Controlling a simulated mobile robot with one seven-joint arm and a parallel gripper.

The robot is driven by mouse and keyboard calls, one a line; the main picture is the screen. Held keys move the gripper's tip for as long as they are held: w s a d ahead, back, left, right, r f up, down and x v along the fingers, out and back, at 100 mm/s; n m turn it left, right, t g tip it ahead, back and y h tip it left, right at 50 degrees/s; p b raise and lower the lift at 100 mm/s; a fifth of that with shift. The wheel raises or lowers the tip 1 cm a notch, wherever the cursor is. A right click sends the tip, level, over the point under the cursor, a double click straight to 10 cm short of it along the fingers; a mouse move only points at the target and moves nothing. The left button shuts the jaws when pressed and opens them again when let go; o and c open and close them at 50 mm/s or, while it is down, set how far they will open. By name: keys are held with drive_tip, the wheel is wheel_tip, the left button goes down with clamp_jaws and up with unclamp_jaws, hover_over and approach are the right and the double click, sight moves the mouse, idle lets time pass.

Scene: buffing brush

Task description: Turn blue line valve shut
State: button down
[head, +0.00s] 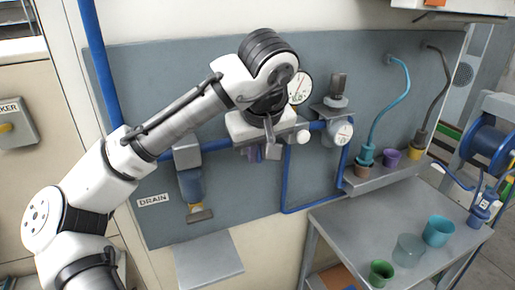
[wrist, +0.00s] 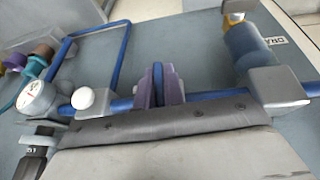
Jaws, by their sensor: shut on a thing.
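The blue line (head: 222,145) runs across the grey wall panel, and it also shows in the wrist view (wrist: 215,96). My gripper (wrist: 159,84) has purple fingers and is shut on a narrow blue piece (wrist: 158,72) at that pipe. It looks like the valve's handle, standing about square to the pipe in the wrist view. The fingers cover most of it, and the valve body is hidden. In the head view my gripper (head: 256,152) is at the pipe, mostly hidden behind my wrist.
A white round knob (head: 302,136) and a gauge (head: 342,133) sit just right of my gripper. A steel table (head: 345,222) with cups (head: 438,230) stands at lower right.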

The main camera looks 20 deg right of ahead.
drive_tip(key=shift+w+r+y, duration=0.2)
drive_tip(key=shift+r+y, duration=0.1)
drive_tip(key=shift+y, duration=0.2)
drive_tip(key=c, duration=1.6)
unclamp_jaws()
drive_tip(key=shift+o, duration=0.5)
drive_tip(key=shift+f, duration=0.15)
drive_tip(key=v, duration=1.3)
drive_tip(key=shift+r+b, duration=0.3)
drive_tip(key=shift+r, duration=0.1)
